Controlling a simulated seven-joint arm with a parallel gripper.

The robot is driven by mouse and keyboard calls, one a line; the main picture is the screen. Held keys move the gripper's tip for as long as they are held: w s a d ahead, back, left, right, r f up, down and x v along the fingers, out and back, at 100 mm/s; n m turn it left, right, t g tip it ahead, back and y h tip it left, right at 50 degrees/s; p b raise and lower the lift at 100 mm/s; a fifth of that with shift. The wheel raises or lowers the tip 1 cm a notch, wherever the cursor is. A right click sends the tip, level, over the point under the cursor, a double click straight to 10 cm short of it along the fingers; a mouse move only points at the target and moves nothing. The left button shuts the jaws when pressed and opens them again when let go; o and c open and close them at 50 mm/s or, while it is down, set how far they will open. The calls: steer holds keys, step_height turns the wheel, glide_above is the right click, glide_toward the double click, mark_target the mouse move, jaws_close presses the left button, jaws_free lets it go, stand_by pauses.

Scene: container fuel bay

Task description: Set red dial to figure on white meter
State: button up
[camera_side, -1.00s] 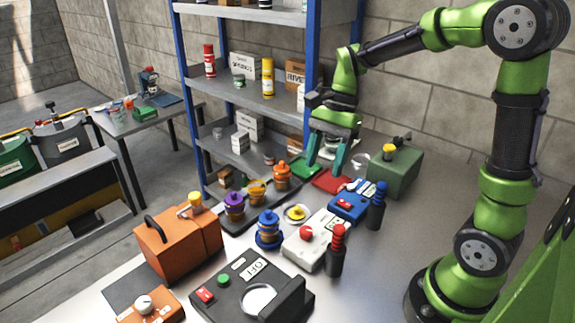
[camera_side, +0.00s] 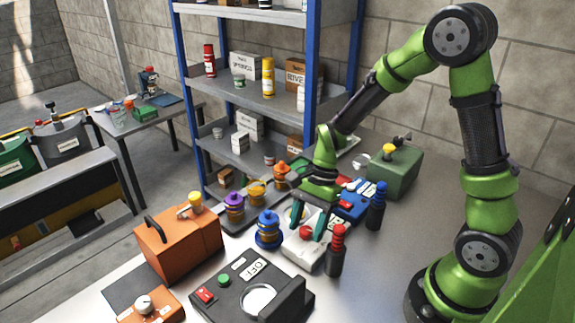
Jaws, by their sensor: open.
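The red dial (camera_side: 305,232) is a round knob on top of a white box (camera_side: 300,254) in the middle of the bench. My gripper (camera_side: 309,227) is open, with its two teal fingers pointing down over this white box. The fingers stand just behind and to either side of the red dial as seen here; I cannot tell whether they touch it. The gripper hides the back of the white box. Any figure on it is hidden or too small to read.
A dark bottle with a red ribbed top (camera_side: 337,250) stands close right of the white box. A blue box (camera_side: 350,208) and blue-topped bottle (camera_side: 377,206) are behind right. A blue-and-orange stacked piece (camera_side: 269,230) is left. A black unit (camera_side: 236,300) marked OFF is in front.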

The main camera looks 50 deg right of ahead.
jaws_close()
steer(key=shift+n, duration=0.3)
steer(key=n+g, duration=0.1)
steer(key=n, duration=0.2)
steer(key=shift+w+h, duration=0.15)
steer(key=shift+h, duration=0.15)
steer(key=shift+w+n+g+h, duration=0.15)
steer(key=shift+n+g, duration=0.3)
steer(key=shift+n, duration=0.65)
steer(key=shift+s+n+g+h, duration=0.1)
steer(key=shift+n+g+h, duration=0.25)
steer(key=shift+n, duration=0.75)
jaws_free()
